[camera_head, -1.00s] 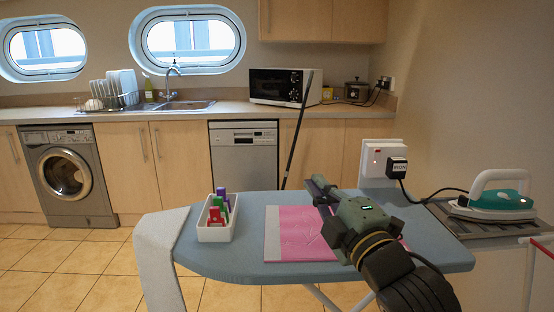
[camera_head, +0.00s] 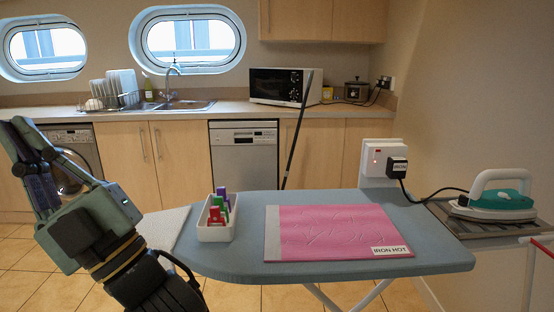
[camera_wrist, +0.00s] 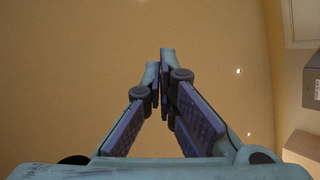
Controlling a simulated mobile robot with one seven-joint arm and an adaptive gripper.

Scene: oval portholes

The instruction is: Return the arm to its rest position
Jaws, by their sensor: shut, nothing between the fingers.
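My gripper (camera_head: 30,150) is raised at the left of the head view, in front of the washing machine and left of the ironing board (camera_head: 240,265). In the wrist view my gripper (camera_wrist: 160,70) has its fingers together with nothing between them, facing a plain tan surface. No object of the task touches it.
A counter (camera_head: 225,108) runs behind.

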